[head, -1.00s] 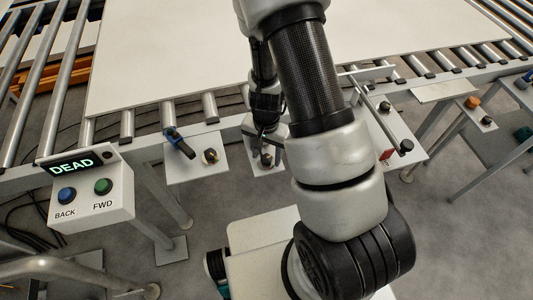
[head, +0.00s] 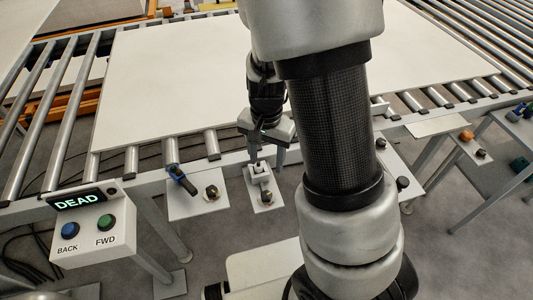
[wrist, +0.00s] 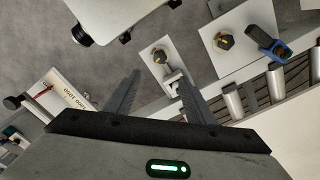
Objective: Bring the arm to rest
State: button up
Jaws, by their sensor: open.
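My gripper (head: 266,158) is open, with its two dark fingers apart and nothing between them. In the head view it hangs over the near edge of the conveyor, just above a small white plate (head: 266,203) with a pale lever-like fitting (head: 260,172). In the wrist view the open fingers (wrist: 158,82) point toward that same plate (wrist: 157,62), with a gap visible between. My forearm covers part of the plates to its right.
A large white panel (head: 190,75) lies on the conveyor rollers (head: 58,112). A control box (head: 95,238) reading DEAD has blue and green buttons.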

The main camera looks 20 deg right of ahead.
jog(key=shift+r, duration=0.5)
